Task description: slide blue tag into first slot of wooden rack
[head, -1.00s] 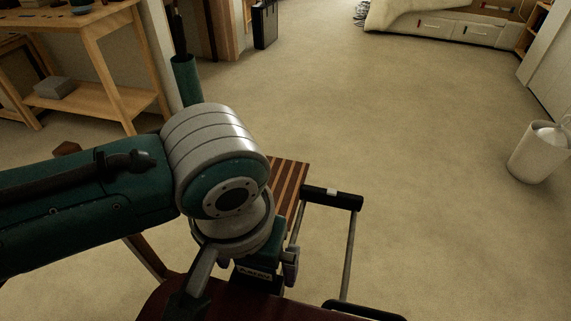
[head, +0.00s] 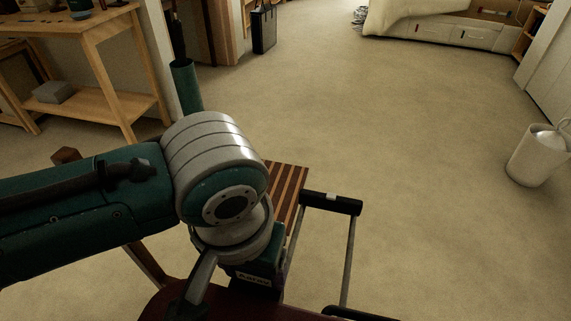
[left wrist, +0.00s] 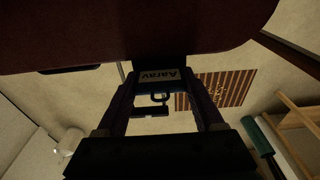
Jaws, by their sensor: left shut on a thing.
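My left gripper (left wrist: 163,108) is shut on a tag with a blue edge and a pale strip lettered "Aarav"; the blue tag (left wrist: 155,87) shows between the fingertips in the left wrist view, with a dark loop beside it. In the head view the pale strip (head: 253,277) shows low under my left wrist, and the fingers are mostly hidden. My right gripper is not in view.
A dark red suitcase (left wrist: 120,35) fills the top of the left wrist view; a black-gripped extended handle (head: 331,203) rises near the rack. A wooden table (head: 85,35) stands at the left and a white bin (head: 537,157) at the right.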

